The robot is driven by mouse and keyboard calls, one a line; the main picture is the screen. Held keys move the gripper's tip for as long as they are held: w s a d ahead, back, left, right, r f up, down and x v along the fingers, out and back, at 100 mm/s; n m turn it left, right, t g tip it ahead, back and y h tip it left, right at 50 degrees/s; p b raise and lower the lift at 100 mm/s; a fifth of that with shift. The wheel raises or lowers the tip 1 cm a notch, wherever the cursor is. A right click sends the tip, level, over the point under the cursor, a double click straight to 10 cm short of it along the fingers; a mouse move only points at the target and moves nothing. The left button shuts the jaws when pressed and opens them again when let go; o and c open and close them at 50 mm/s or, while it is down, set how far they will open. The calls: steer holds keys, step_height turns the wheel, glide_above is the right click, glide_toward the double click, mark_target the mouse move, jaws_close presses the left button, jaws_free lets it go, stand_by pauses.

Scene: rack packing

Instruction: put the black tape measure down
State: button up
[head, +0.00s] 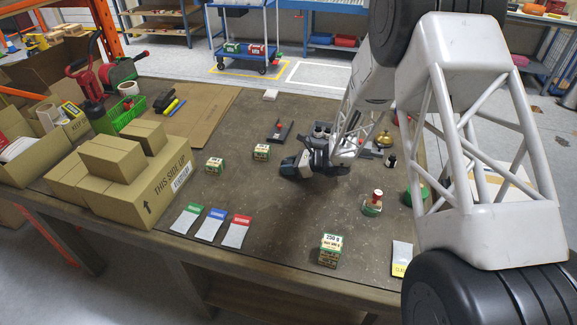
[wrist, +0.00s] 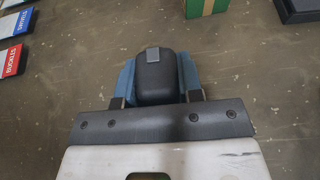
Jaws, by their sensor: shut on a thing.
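In the wrist view my gripper (wrist: 158,85) is shut on the black tape measure (wrist: 157,66), with a blue finger on each side of it. The tape measure is a dark rounded block with a small grey tab on its face. In the head view my gripper (head: 300,167) is low over the middle of the brown table (head: 270,200). The tape measure shows there only as a dark shape, partly hidden by the gripper. I cannot tell whether its underside touches the table.
Small green-and-white boxes (head: 262,152) stand left of my gripper, and a larger one (head: 330,250) stands near the front edge. Green, blue and red label cards (head: 211,224) lie front left. Cardboard boxes (head: 125,165) fill the left side. The table just before my gripper is clear.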

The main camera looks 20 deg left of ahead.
steer(key=shift+f, duration=0.1)
steer(key=o, duration=1)
steer(key=shift+d+r, duration=0.3)
steer(key=shift+d, duration=0.15)
steer(key=v, duration=1.1)
